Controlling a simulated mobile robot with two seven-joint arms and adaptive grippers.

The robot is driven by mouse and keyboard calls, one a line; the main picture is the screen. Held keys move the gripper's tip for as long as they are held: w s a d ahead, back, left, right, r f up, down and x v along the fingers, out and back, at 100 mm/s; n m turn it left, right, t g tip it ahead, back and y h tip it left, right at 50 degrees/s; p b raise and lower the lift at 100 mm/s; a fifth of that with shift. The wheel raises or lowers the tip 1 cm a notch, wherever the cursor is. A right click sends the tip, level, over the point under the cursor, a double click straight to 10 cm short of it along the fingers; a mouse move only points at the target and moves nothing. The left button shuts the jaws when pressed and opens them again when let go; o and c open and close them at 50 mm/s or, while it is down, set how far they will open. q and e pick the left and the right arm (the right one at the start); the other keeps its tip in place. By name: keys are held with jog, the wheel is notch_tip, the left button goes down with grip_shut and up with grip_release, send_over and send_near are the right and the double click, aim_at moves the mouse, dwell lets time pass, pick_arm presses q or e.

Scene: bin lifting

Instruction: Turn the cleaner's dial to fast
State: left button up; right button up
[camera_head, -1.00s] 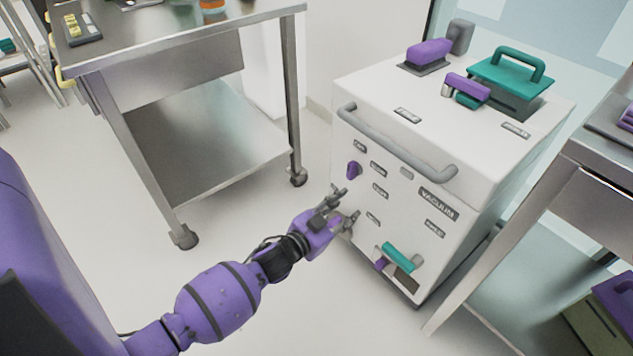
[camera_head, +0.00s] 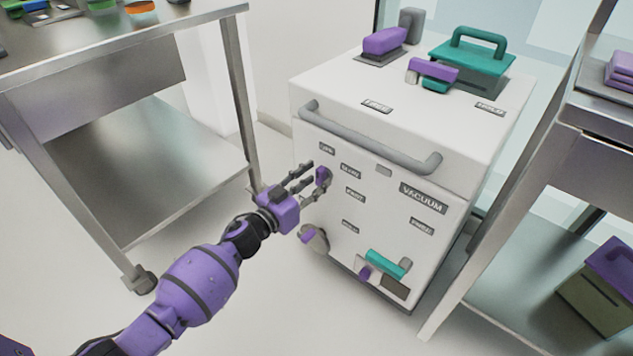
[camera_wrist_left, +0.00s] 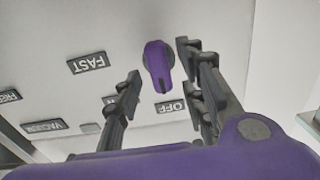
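The cleaner (camera_head: 395,215) is a white box with a grey front handle and several dark labels. Its purple dial (camera_head: 322,177) sits at the upper left of the front face. My left gripper (camera_head: 312,183) is open, its fingers reaching to the dial in the head view. In the left wrist view the dial (camera_wrist_left: 158,66) shows between and just beyond the two spread fingers (camera_wrist_left: 160,80). The FAST label (camera_wrist_left: 88,63) is left of the dial and the OFF label (camera_wrist_left: 170,106) is below it there. Whether a finger touches the dial I cannot tell. My right gripper is not in view.
A steel table (camera_head: 150,40) stands at the left and another steel bench (camera_head: 610,110) at the right. A teal lever (camera_head: 388,263) sticks out low on the cleaner's front. A teal-handled lid (camera_head: 472,65) and purple switches are on its top.

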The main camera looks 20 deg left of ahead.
pick_arm(q)
jog(key=shift+w+d, duration=0.15)
jog(key=shift+w, duration=0.35)
jog(key=shift+c, duration=0.4)
grip_shut()
